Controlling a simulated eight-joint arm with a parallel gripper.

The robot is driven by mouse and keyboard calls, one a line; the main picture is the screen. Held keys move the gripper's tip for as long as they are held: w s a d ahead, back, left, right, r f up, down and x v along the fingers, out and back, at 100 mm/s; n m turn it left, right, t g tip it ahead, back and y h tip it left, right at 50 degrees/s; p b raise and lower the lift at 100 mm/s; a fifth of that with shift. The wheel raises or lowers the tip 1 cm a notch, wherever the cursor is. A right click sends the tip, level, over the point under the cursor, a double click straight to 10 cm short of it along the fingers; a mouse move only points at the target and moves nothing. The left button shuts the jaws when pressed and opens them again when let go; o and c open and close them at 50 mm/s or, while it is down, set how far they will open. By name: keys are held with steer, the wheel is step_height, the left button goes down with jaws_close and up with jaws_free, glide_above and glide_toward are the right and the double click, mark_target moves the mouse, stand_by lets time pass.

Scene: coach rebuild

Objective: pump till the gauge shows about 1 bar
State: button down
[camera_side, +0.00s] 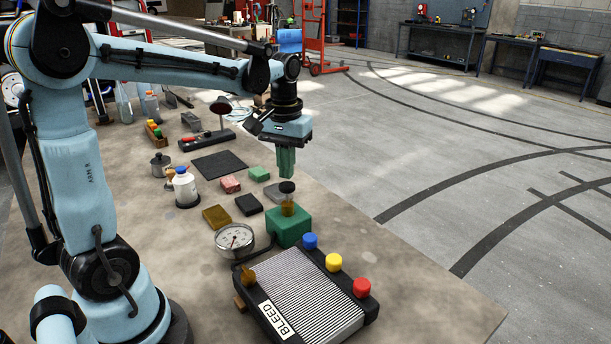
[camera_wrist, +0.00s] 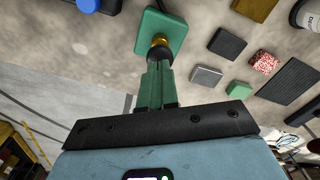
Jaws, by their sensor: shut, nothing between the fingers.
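A small hand pump has a green block base (camera_side: 288,230), a brass stem (camera_side: 288,208) and a black knob (camera_side: 287,187) on top. My gripper (camera_side: 286,172) is shut and empty, its green fingers pointing down just above the knob. I cannot tell whether they touch it. In the wrist view the shut fingertips (camera_wrist: 159,66) line up with the dark knob (camera_wrist: 161,52), mostly hidden behind them, and the green base (camera_wrist: 172,32) lies beyond. The round white gauge (camera_side: 235,238) lies left of the pump; its reading is too small to tell.
Several small blocks, a white bottle (camera_side: 185,187) and a dark mat (camera_side: 218,165) lie behind. The table's right edge is clear.

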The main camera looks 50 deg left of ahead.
mark_target(287, 184)
steer(key=shift+f, duration=1.9)
steer(key=shift+r, duration=1.9)
steer(key=shift+r, duration=0.1)
step_height(287, 184, up, 7)
